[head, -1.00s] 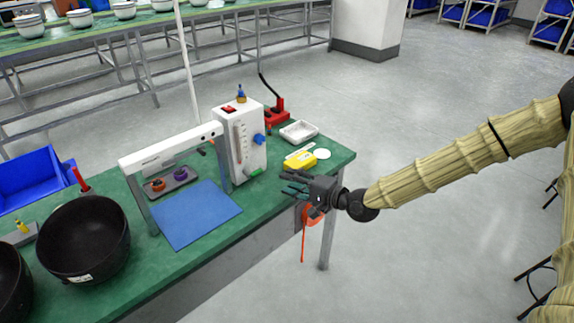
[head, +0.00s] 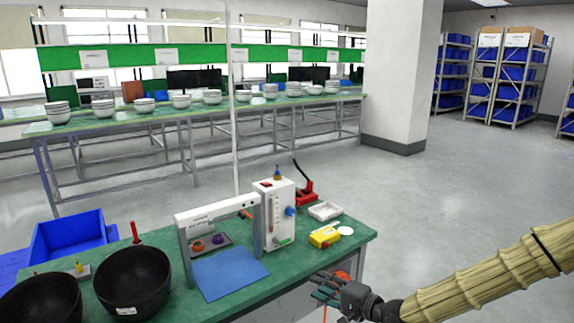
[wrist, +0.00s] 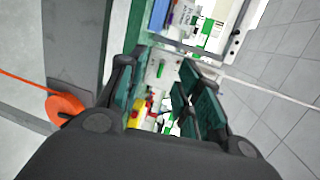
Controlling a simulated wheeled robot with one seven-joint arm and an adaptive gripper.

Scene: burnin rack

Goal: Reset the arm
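My arm comes in from the right in the head view. My gripper (head: 328,290) is beside the right front edge of the green table (head: 235,303). In the wrist view, the gripper's dark green fingers (wrist: 160,92) stand apart with a gap between them. I see nothing held in that gap; the table and its items show beyond it.
On the table are a yellow item (head: 324,236), a white tray (head: 325,211), a white instrument (head: 273,215), a blue mat (head: 228,273) and black bowls (head: 133,283). An orange item (wrist: 65,105) with a cord is near the gripper. Floor to the right is clear.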

